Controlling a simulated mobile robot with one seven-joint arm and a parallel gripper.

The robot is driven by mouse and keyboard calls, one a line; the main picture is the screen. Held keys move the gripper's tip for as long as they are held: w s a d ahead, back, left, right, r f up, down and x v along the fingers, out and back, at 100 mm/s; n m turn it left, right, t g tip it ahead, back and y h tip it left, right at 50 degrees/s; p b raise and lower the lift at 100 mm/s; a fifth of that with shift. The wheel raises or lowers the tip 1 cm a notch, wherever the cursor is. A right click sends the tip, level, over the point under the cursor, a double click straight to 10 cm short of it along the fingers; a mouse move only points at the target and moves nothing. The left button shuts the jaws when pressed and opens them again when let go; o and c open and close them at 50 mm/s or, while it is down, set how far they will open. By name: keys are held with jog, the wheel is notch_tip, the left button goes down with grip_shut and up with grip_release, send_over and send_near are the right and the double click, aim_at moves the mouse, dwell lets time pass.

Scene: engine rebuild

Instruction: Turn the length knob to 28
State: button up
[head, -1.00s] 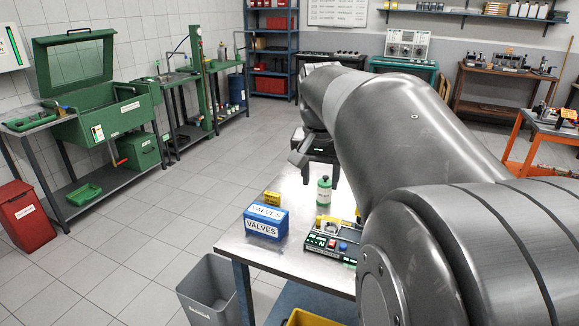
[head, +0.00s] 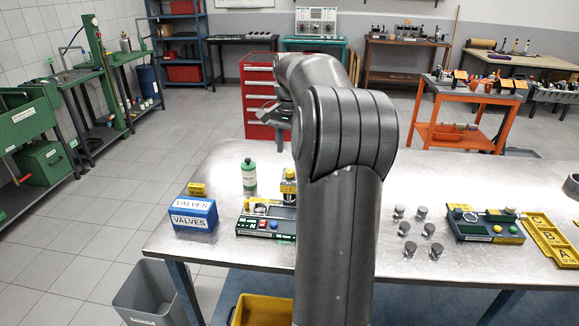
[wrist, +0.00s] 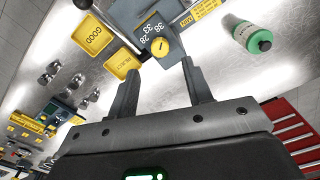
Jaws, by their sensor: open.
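In the wrist view a round yellow knob (wrist: 160,47) sits on a grey box face printed with 38, 33 and 28. It has a small dark mark; I cannot tell exactly which number it points at. My gripper (wrist: 160,67) is open and empty, its two fingers apart with the knob just beyond their tips, roughly centred between them. I see no contact. In the head view my gripper (head: 270,113) shows small at the end of the raised arm, above the far side of the steel table (head: 385,190). My arm hides part of the device below it.
A blue VALVES box (head: 193,213) is at the table's left. Several metal pistons (head: 410,248) stand right.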

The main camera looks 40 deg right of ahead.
aim_at(290, 173)
notch_tip(290, 173, down, 7)
jog(key=shift+r, duration=0.2)
jog(key=c, duration=1)
